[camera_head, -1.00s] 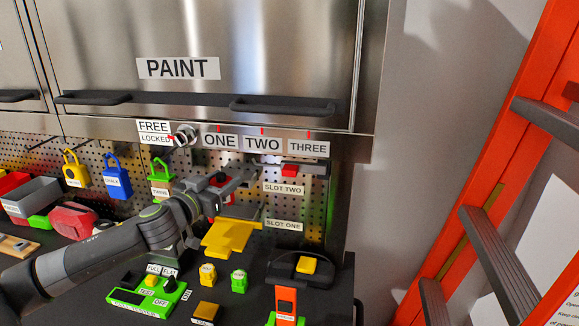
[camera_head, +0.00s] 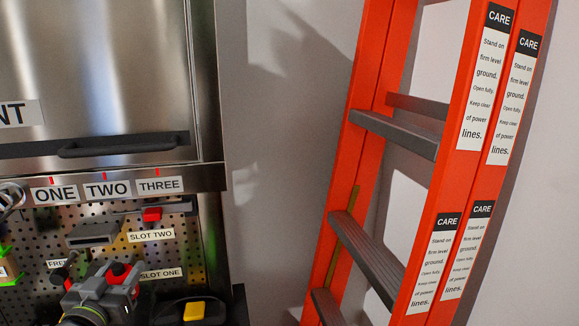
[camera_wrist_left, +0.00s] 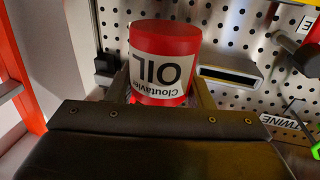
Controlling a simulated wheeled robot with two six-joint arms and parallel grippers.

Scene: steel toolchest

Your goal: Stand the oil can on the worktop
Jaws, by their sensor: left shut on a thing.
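The oil can is a red cylinder with a white label reading OIL. It shows in the left wrist view (camera_wrist_left: 165,62), its lettering upside down in that picture. My left gripper (camera_wrist_left: 162,94) is shut on it, one finger on each side. In the head view the gripper (camera_head: 117,274) is at the lower left, in front of the pegboard beside the SLOT ONE label. Only a small red part of the can (camera_head: 117,268) shows there between the jaws. The worktop is mostly below the head picture. My right gripper is not in view.
A grey bracket (camera_head: 93,233) sits on the pegboard beside the SLOT TWO label (camera_head: 151,235). A yellow block on a black object (camera_head: 194,311) lies at the bottom edge. An orange ladder (camera_head: 345,170) stands to the right.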

